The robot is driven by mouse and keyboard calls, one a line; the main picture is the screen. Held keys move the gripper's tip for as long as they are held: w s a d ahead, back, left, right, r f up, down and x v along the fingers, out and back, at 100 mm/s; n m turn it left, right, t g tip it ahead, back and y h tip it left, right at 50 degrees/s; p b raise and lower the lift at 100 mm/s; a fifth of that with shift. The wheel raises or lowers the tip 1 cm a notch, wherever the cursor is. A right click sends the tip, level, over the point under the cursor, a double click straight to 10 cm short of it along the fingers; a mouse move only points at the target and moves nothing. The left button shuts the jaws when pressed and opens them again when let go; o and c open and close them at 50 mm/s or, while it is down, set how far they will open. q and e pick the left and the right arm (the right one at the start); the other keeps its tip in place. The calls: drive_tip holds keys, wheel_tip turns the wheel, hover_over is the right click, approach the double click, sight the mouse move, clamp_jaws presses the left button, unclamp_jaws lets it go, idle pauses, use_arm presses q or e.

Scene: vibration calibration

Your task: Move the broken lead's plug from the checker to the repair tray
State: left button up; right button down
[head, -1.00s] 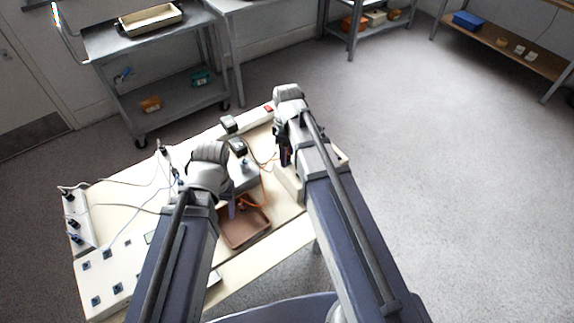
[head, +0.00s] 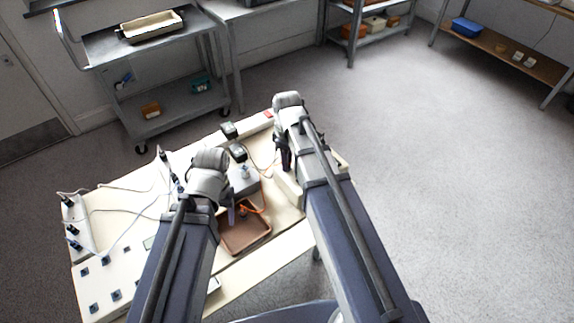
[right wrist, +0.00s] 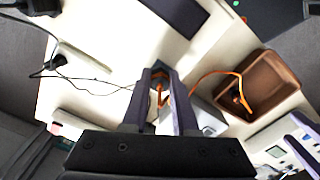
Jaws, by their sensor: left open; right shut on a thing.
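The brown repair tray (head: 229,247) lies on the table near my left gripper (head: 231,215), which is open over its left part. An orange plug (right wrist: 238,99) lies inside the tray in the right wrist view (right wrist: 290,68), with an orange lead (right wrist: 228,71) running over the rim. My right gripper (head: 286,165) is shut on a small orange thing (right wrist: 160,88), mostly hidden between its fingers; I cannot tell whether it is a plug or the lead. A grey box (head: 247,185), perhaps the checker, stands between the grippers and also shows in the right wrist view (right wrist: 207,117).
A socket strip (head: 77,228) with dark plugs and white leads lies at the table's left, by a panel (head: 118,272) with several blue sockets. A trolley (head: 100,46) stands behind; floor at right is clear.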

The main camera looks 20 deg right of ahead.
drive_tip(key=n, duration=0.4)
idle(0.3)
drive_tip(key=n, duration=0.4)
idle(0.4)
drive_tip(key=n, duration=0.4)
